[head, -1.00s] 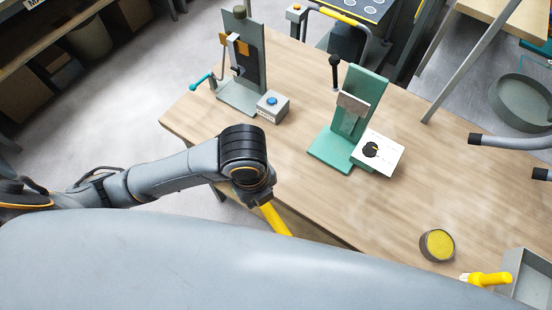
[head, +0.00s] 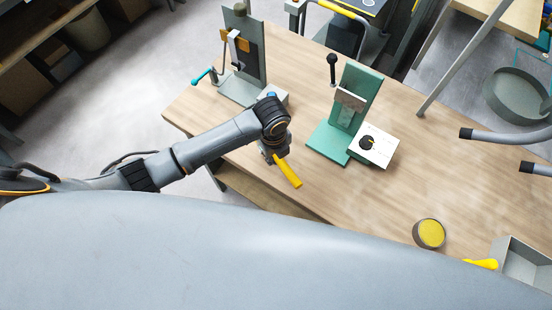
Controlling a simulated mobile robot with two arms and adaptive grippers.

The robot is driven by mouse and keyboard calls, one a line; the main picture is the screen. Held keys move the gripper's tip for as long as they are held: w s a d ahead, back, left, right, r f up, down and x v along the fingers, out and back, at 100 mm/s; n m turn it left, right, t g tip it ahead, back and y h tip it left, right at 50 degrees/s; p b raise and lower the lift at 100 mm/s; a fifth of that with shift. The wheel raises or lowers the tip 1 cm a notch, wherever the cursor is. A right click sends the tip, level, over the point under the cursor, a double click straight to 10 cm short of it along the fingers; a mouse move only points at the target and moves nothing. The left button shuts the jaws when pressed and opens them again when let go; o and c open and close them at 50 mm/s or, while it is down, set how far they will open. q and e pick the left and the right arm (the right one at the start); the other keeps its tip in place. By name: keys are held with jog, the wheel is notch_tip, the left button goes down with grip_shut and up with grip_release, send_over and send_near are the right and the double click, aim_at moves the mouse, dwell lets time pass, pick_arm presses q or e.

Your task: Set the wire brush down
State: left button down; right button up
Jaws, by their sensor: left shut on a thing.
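My left gripper (head: 272,157) is shut on the wire brush, whose yellow handle (head: 289,172) sticks out to the lower right. The brush's other end is hidden by the gripper and wrist. The gripper is over the left part of the wooden workbench (head: 390,205), near its front edge. It is in front of a grey clamp stand and left of a green one. I cannot tell whether the brush touches the bench top. My right gripper is not in view.
The grey stand (head: 243,50) and its small box (head: 275,92) stand behind the gripper. The green stand (head: 352,105) has a white dial box (head: 374,146). A round tin (head: 429,233), another yellow handle (head: 481,264) and a metal tray (head: 525,262) are at right. The middle front is bare.

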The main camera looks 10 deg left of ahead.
pick_arm(q)
jog(key=shift+s+f+p, duration=0.1)
jog(key=shift+f+p, duration=0.35)
jog(key=shift+f, duration=0.85)
jog(key=shift+f, duration=0.15)
jog(key=c, duration=1.2)
grip_release()
jog(key=r+b, duration=0.1)
jog(key=r, duration=0.4)
jog(key=r+b, duration=0.2)
jog(key=r, duration=0.4)
jog(key=shift+s+a, duration=0.15)
jog(key=shift+a, duration=0.05)
jog(key=shift+s+r, duration=0.1)
jog(key=shift+r, duration=0.55)
